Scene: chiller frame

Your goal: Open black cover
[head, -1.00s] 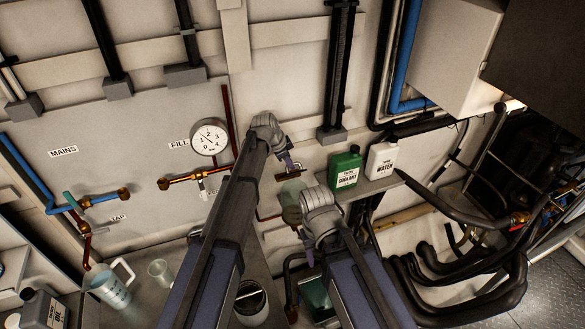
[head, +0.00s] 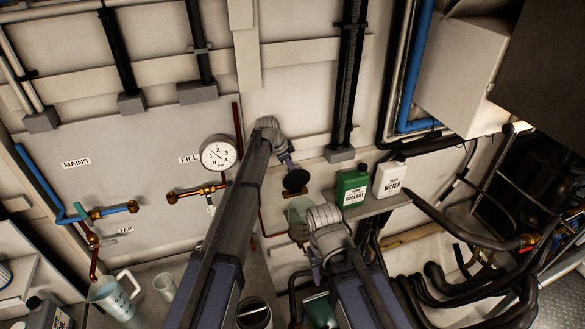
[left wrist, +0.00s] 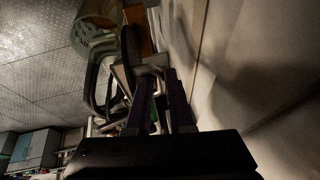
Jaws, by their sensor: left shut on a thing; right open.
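The black cover (head: 295,180) is a dark round disc that stands tilted up above the mouth of a clear greenish vessel (head: 299,211) in the head view. A brown block (head: 296,194) sits at its lower edge. My left gripper (head: 290,167) is at the cover's upper side and shut on it. In the left wrist view the cover (left wrist: 130,47) shows nearly edge-on, just beyond the fingers (left wrist: 157,82), beside the vessel (left wrist: 93,32). My right gripper (head: 316,270) is below the vessel, open and apart from the cover; its fingertips are partly hidden.
A green coolant bottle (head: 352,186) and a white water bottle (head: 389,178) stand on a shelf to the right. A gauge (head: 219,154) and copper pipe (head: 200,192) are on the wall to the left. Black hoses (head: 470,285) crowd the lower right.

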